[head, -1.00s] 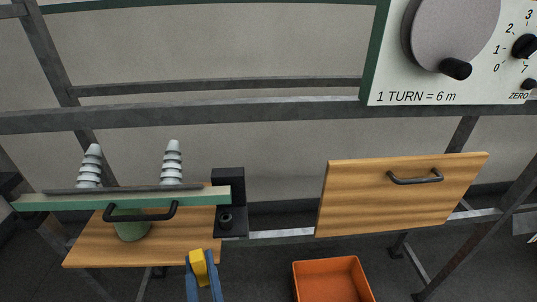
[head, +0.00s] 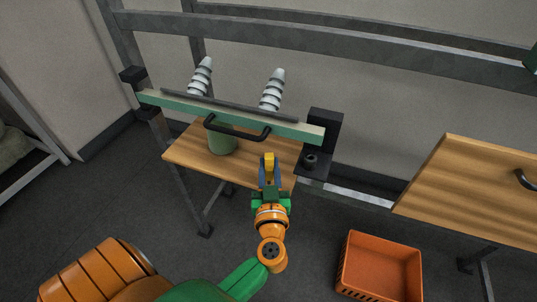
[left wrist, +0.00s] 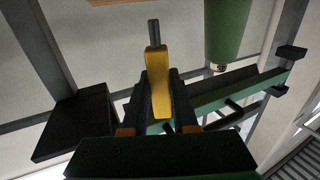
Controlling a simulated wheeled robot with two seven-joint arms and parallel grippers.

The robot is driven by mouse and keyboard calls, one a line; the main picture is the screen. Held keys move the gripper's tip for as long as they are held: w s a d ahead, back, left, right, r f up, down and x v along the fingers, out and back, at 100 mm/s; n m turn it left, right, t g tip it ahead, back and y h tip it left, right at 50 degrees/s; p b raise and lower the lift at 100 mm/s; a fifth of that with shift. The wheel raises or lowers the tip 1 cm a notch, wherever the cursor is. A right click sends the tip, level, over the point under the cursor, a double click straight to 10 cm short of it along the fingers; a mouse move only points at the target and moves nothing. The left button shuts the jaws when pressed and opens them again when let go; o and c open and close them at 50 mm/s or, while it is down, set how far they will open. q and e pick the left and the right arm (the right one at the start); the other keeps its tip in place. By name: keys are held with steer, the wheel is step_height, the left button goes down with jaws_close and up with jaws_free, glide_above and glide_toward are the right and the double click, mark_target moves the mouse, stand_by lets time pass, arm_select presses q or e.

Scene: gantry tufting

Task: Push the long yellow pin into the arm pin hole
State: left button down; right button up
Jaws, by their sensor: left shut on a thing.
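My left gripper (head: 269,172) is shut on the yellow pin (head: 269,160), in front of the right part of the wooden shelf. In the left wrist view the pin's yellow grip (left wrist: 157,78) sits between the fingers, and its grey shaft (left wrist: 154,32) points away from the gripper, free of any hole. The pale green arm (head: 230,116) with a black handle (head: 237,132) lies across above the shelf. Its right end meets a black bracket (head: 325,130) with a round dark fitting (head: 311,160), right of the pin. I cannot make out the arm pin hole. My right gripper is out of view.
Two ribbed pale cones (head: 271,90) stand behind the arm. A green pot (head: 222,143) is under the handle on the wooden shelf (head: 185,150). An orange crate (head: 380,268) is on the floor at lower right. A wooden panel (head: 470,190) is at right.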

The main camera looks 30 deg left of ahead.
arm_select(q)
steer(key=x, duration=0.6)
steer(key=shift+w+a, duration=0.1)
steer(key=f, duration=0.1)
steer(key=f+b, duration=0.1)
steer(key=f, duration=0.1)
steer(key=shift+w+a+f+b, duration=0.15)
steer(key=shift+w+a+b, duration=0.15)
steer(key=shift+w+b, duration=0.1)
steer(key=shift+s, duration=0.1)
steer(key=c, duration=0.7)
jaws_free()
steer(key=shift+f, duration=0.1)
